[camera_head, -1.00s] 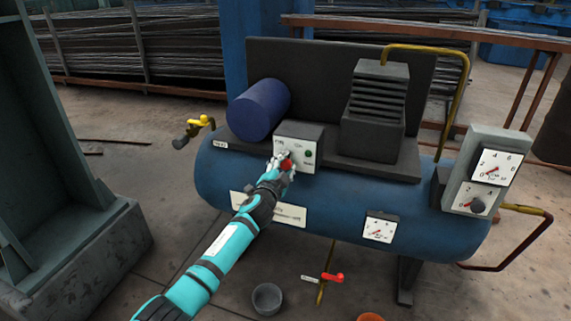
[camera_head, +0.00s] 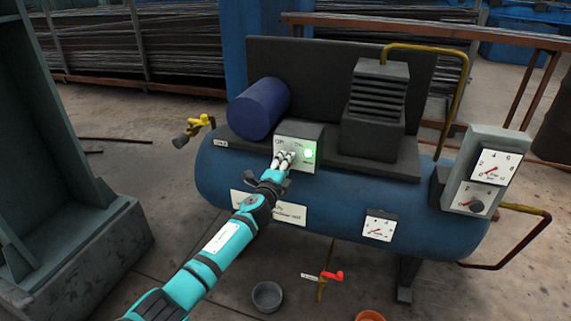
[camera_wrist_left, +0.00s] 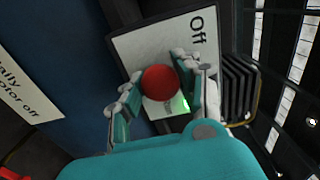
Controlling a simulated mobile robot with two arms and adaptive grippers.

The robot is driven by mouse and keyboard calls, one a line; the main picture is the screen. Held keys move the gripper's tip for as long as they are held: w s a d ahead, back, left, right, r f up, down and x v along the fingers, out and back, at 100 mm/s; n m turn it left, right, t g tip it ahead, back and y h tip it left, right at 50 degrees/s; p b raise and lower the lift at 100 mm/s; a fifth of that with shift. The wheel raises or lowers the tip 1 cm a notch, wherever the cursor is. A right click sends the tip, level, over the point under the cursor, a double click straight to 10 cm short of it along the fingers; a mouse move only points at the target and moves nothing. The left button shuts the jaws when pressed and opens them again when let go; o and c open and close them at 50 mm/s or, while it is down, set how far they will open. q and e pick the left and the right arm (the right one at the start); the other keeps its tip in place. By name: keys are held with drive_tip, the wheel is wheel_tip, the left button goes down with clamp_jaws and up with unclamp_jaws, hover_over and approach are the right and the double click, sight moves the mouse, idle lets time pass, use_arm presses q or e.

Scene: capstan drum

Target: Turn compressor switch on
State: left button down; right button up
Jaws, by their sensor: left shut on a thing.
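The compressor (camera_head: 340,200) has a blue tank, and a small switch box (camera_head: 305,131) with a pale front panel sits on top of it. The panel carries "Off" and "On" labels and a green lamp (camera_head: 308,153), which is lit bright. My left gripper (camera_head: 285,158) is at the panel front and covers the switch in the head view. In the left wrist view the switch's red knob (camera_wrist_left: 160,82) sits between the fingers of my left gripper (camera_wrist_left: 155,88), which is shut on it. A green glow shows on the panel (camera_wrist_left: 150,48) beside the knob. My right gripper is not in view.
A blue motor cylinder (camera_head: 259,109) and a dark finned block (camera_head: 375,110) flank the switch box. A gauge box (camera_head: 485,170) stands at the tank's right. A yellow valve (camera_head: 200,125) sticks out at left. Buckets (camera_head: 267,297) stand on the floor. A grey steel column (camera_head: 50,160) stands at far left.

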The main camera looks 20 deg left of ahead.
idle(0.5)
use_arm(q)
drive_tip(key=c, duration=0.9)
unclamp_jaws()
drive_tip(key=s, duration=1.2)
drive_tip(key=shift+a, duration=0.2)
drive_tip(key=shift+s+f, duration=0.1)
